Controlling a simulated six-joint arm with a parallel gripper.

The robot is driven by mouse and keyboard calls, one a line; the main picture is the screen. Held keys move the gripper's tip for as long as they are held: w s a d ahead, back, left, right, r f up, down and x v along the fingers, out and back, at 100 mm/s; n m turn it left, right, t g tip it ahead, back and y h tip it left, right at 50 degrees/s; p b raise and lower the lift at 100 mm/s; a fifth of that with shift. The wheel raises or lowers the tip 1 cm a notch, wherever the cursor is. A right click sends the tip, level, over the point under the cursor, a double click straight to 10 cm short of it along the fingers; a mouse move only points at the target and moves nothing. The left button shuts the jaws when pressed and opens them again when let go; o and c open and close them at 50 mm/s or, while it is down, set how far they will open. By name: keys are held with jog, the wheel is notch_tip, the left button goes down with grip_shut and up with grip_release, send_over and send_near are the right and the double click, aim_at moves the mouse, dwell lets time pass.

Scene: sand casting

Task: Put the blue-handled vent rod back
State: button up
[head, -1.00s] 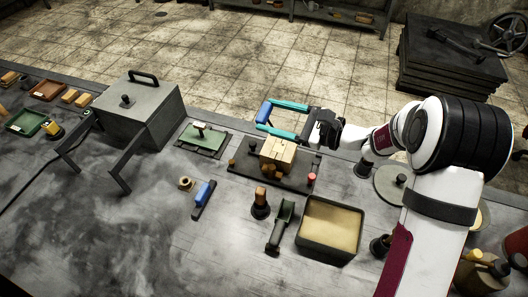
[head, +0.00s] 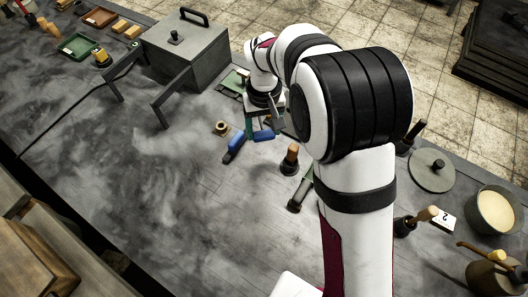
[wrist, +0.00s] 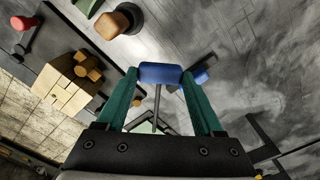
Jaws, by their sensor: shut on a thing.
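The vent rod's blue handle (wrist: 160,73) is between the green fingertips of my gripper (wrist: 160,77) in the wrist view, with its thin grey rod (wrist: 156,108) running back between the fingers. My gripper is shut on this handle. In the head view the blue handle (head: 264,135) shows just below my gripper (head: 263,124), over the table right of a blue-handled tool (head: 236,143). That second blue tool also shows behind the held handle in the wrist view (wrist: 199,78). I cannot tell the rod's holder from these frames.
A wooden-handled tool (head: 290,158) stands right of my gripper. My arm hides the table's middle back.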

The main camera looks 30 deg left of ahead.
aim_at(264, 154)
notch_tip(264, 154, down, 9)
jog(key=shift+f, duration=0.2)
jog(key=shift+f, duration=0.1)
jog(key=o, duration=1.4)
